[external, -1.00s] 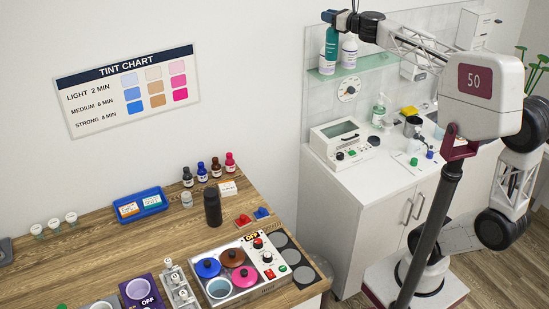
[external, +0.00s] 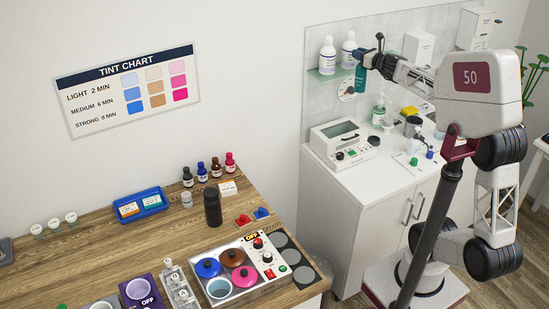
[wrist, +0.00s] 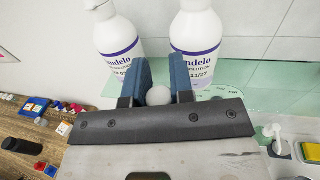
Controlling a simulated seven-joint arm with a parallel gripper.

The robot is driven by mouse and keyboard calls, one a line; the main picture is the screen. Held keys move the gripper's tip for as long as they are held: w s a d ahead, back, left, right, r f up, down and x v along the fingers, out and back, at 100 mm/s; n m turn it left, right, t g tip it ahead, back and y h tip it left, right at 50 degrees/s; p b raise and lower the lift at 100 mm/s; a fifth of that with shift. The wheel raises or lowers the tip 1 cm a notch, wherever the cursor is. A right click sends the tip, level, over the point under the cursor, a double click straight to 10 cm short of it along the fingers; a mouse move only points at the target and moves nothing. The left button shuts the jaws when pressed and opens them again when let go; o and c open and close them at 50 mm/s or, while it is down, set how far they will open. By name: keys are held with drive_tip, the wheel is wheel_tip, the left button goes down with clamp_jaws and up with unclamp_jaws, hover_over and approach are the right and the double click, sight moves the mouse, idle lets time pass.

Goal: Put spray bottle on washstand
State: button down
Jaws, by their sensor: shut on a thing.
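My gripper (external: 368,58) is shut on a teal bottle (external: 361,77), which I take to be the spray bottle. The bottle hangs upright below the fingers, in front of the tiled wall and above the white cabinet I take to be the washstand (external: 378,178). In the wrist view, my blue-padded fingers (wrist: 158,92) are on either side of a pale round top (wrist: 158,97); the bottle's body is hidden there. The bottle appears clear of the cabinet top.
Two white bottles (external: 327,55) (external: 348,48) stand on the glass shelf (external: 322,76) close behind my gripper. Below are a white device (external: 341,142), a green pump bottle (external: 379,110) and a dark cup (external: 413,126). The cabinet top's front left part is clear.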

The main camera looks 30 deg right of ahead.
drive_tip(key=s+d+f, duration=0.1)
drive_tip(key=d+f, duration=0.4)
drive_tip(key=f, duration=0.3)
drive_tip(key=s+d+f+h, duration=0.1)
drive_tip(key=s+d+f, duration=0.1)
drive_tip(key=d+f, duration=0.3)
drive_tip(key=s+d+f+m, duration=0.1)
drive_tip(key=d+f, duration=0.4)
drive_tip(key=f, duration=0.7)
drive_tip(key=shift+s+d+f+t, duration=0.2)
drive_tip(key=shift+s+f+t, duration=0.1)
drive_tip(key=shift+s, duration=0.45)
drive_tip(key=shift+f, duration=2.25)
drive_tip(key=shift+f, duration=1.75)
drive_tip(key=c, duration=1)
unclamp_jaws()
drive_tip(key=shift+f, duration=0.15)
